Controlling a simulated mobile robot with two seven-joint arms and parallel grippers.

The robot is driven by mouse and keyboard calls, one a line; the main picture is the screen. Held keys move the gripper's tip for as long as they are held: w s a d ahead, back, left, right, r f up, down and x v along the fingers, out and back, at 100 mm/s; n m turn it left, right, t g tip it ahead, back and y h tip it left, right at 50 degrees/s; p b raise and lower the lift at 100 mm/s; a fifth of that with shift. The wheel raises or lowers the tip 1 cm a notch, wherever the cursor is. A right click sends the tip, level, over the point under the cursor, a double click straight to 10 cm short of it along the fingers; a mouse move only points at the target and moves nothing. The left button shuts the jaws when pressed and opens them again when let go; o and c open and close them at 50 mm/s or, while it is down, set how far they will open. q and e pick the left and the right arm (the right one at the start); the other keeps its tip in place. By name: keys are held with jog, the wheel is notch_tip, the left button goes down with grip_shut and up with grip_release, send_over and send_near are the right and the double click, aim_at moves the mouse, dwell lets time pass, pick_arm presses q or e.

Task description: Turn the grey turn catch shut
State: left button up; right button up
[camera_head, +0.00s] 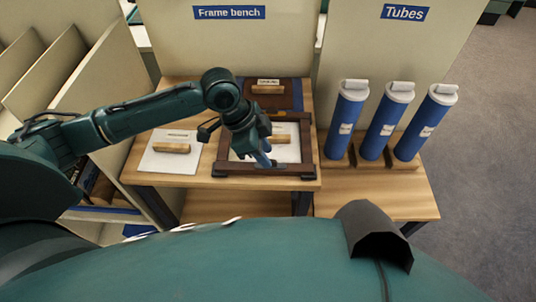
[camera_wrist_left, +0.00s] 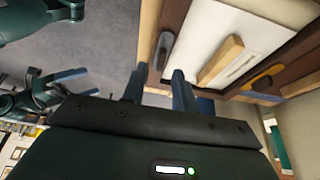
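A dark brown wooden frame (camera_head: 305,172) lies on the bench, with a white panel (camera_head: 290,153) and a wooden block (camera_head: 280,139) inside it. My left gripper (camera_head: 267,161) is low over the frame's near rail. In the left wrist view the grey turn catch (camera_wrist_left: 165,49) sits on a brown rail, lying roughly along it, just beyond the fingertips. The left fingers (camera_wrist_left: 158,76) are apart with nothing between them. In the head view I cannot make the catch out clearly by the gripper. My right gripper (camera_wrist_left: 92,82) shows in the left wrist view, fingers apart and empty.
A yellow-orange catch (camera_wrist_left: 263,76) is on another rail. A white board with a block (camera_head: 172,148) lies left of the frame, and a brown framed piece (camera_head: 267,89) behind. Several blue tubes (camera_head: 384,130) stand at right. Bare bench (camera_head: 200,184) shows in front.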

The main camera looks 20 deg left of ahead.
pick_arm(q)
jog(key=shift+x, duration=1.15)
jog(key=shift+c, duration=0.6)
grip_shut()
